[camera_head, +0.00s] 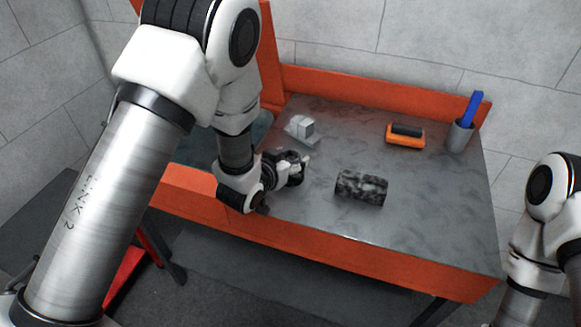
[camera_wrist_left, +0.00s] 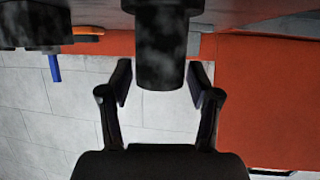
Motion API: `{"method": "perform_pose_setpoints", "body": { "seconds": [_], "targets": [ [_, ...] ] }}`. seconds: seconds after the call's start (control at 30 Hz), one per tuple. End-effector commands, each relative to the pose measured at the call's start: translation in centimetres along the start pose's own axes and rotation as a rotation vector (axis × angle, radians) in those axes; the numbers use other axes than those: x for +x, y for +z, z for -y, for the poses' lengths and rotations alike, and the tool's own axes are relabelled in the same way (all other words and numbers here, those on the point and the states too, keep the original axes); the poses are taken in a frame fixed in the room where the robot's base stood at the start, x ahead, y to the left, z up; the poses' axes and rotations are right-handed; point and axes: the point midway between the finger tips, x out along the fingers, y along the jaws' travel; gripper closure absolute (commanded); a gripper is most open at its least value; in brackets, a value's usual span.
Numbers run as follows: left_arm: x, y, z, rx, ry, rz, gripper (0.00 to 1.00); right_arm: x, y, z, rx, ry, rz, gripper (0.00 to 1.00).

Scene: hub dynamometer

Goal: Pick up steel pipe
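The steel pipe (camera_head: 361,187) is a dark, mottled grey-black cylinder lying on the table near its front edge. My left gripper (camera_head: 302,165) is just left of the pipe in the head view, with a gap between them.
The grey table (camera_head: 440,225) has an orange rim. An orange and black item (camera_head: 405,136) lies at the back. A grey cup (camera_head: 460,136) holding a blue item (camera_head: 473,108) stands back right. The right front tabletop is clear.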

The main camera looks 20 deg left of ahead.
Motion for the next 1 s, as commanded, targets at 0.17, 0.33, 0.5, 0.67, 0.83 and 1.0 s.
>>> {"method": "perform_pose_setpoints", "body": {
  "seconds": [0.17, 0.33, 0.5, 0.67, 0.83, 1.0],
  "targets": [
    [0.0, 0.0, 0.0, 0.000, 0.000, 0.000, 1.00, 0.0, 0.0, 0.0, 0.000, 0.000, 0.000, 0.60],
    [0.0, 0.0, 0.0, 0.000, 0.000, 0.000, 1.00, 0.0, 0.0, 0.0, 0.000, 0.000, 0.000, 0.60],
    [-0.1, -0.2, 0.0, 0.000, 0.000, 0.000, 1.00, 0.1, 0.0, 0.0, 0.000, 0.000, 0.000, 0.60],
    [-0.6, -1.4, 0.0, 0.002, 0.000, -0.003, 1.00, 0.4, 0.0, 0.0, 0.000, 0.000, 0.000, 0.60],
    [-1.8, -3.1, -0.1, 0.001, 0.000, -0.001, 1.00, 0.9, 0.0, 0.0, 0.000, 0.000, 0.000, 0.60],
    [-5.4, -1.7, -0.7, 0.002, 0.000, 0.002, 1.00, 1.8, 0.0, 0.0, 0.000, 0.000, 0.000, 0.60]
  ]
}}
